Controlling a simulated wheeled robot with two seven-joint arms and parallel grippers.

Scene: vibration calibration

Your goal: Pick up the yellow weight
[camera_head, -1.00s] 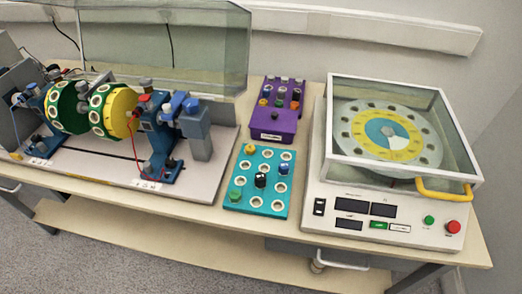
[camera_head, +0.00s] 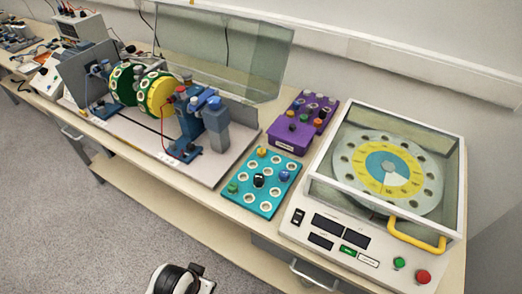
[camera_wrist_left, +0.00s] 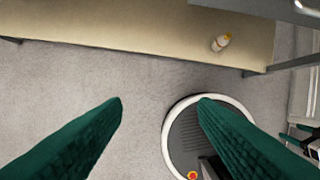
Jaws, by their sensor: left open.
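The yellow weight (camera_head: 262,152) sits in the top corner of a teal tray (camera_head: 248,205) on the table in the head view. A green weight (camera_head: 232,187), a black weight (camera_head: 258,181) and a blue weight (camera_head: 283,175) stand in the same tray. My left gripper (camera_wrist_left: 160,100) shows in the left wrist view as two dark green fingers, spread wide with nothing between them. It is over the floor in front of the table, away from the tray.
A purple holder (camera_head: 290,135) with several small pieces stands behind the tray. The balancing machine with its clear cover (camera_head: 240,50) is at left, and a covered disc machine (camera_head: 330,215) at right. A small white and yellow item (camera_wrist_left: 221,42) lies on the lower shelf (camera_wrist_left: 140,25).

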